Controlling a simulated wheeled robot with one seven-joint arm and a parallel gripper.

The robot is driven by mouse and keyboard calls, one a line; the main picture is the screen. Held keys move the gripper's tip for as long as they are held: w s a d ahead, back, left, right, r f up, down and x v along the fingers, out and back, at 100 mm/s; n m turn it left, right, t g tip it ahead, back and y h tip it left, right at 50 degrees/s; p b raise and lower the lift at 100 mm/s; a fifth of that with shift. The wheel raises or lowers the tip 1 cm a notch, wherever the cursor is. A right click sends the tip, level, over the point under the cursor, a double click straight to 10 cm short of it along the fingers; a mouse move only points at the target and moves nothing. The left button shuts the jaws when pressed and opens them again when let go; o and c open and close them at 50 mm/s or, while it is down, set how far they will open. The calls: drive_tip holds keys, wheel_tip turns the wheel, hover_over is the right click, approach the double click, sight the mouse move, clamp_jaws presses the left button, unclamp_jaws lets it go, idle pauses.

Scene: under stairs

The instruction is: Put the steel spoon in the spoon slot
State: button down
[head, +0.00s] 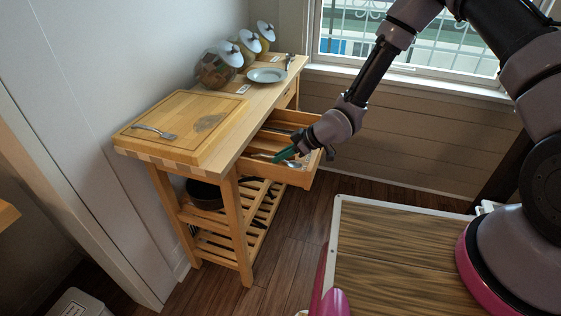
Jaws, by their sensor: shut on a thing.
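My gripper (284,155), with green fingers, is low over the front of the open wooden drawer (297,178). It is shut on a thin metal utensil, which looks like the steel spoon (292,164); the fingers hide part of it. The drawer is split into compartments by wooden dividers. Other metal cutlery (262,156) shows inside it. Which compartment the held spoon is over, and whether it touches the drawer floor, I cannot tell.
Several lidded jars (217,68) and a plate (266,75) stand farther back. A dark pot (204,194) sits on the shelf below. Floor is clear in front of the cart.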

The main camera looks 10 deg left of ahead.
drive_tip(key=shift+f, duration=1.05)
drive_tip(key=shift+f, duration=0.2)
drive_tip(key=c, duration=0.9)
unclamp_jaws()
drive_tip(key=shift+o, duration=0.2)
drive_tip(key=shift+r, duration=0.1)
drive_tip(key=shift+d+r, duration=0.15)
drive_tip(key=shift+r, duration=0.1)
drive_tip(key=v, duration=1.1)
drive_tip(key=shift+d+r, duration=0.2)
drive_tip(key=shift+d, duration=0.05)
